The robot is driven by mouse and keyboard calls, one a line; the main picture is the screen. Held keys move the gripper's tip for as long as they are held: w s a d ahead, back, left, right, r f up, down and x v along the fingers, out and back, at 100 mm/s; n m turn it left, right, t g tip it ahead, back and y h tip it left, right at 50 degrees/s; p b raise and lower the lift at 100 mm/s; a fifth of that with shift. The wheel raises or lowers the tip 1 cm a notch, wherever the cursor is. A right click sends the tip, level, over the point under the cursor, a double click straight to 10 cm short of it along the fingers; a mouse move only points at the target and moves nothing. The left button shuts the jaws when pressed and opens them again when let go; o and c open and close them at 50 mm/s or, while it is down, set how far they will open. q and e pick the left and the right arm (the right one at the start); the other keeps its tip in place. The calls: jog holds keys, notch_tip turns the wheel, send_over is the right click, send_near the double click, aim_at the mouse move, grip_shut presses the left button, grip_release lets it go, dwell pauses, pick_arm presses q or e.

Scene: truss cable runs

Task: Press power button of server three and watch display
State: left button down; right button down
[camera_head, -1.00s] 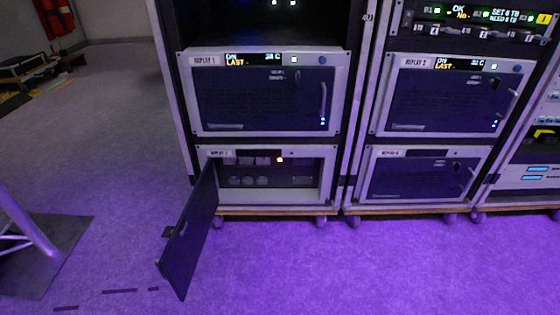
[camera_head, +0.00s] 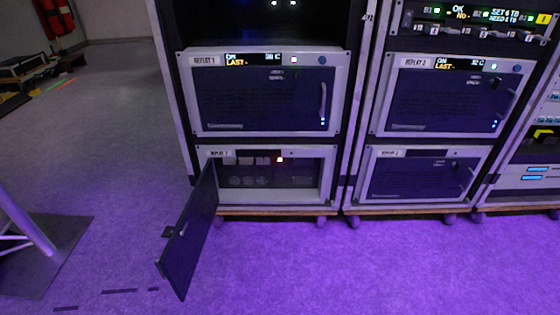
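The server labelled REPLAY 3 (camera_head: 326,176) sits at the bottom of the left rack. Its dark front door (camera_head: 190,238) hangs wide open to the left, baring the recess with round and square parts inside. A small lit orange-white light (camera_head: 280,160) shows at the top of the recess; I cannot tell whether it is the power button. The display strip (camera_head: 252,153) above the recess looks dark, with no readable text. Neither of my grippers is in view.
REPLAY 1 (camera_head: 190,100) is above it, with a lit display and shut door. REPLAY 2 (camera_head: 384,90) and another shut server (camera_head: 366,190) are in the rack to the right. A stand base (camera_head: 50,262) is on the floor at left. The purple-lit floor (camera_head: 330,270) in front is clear.

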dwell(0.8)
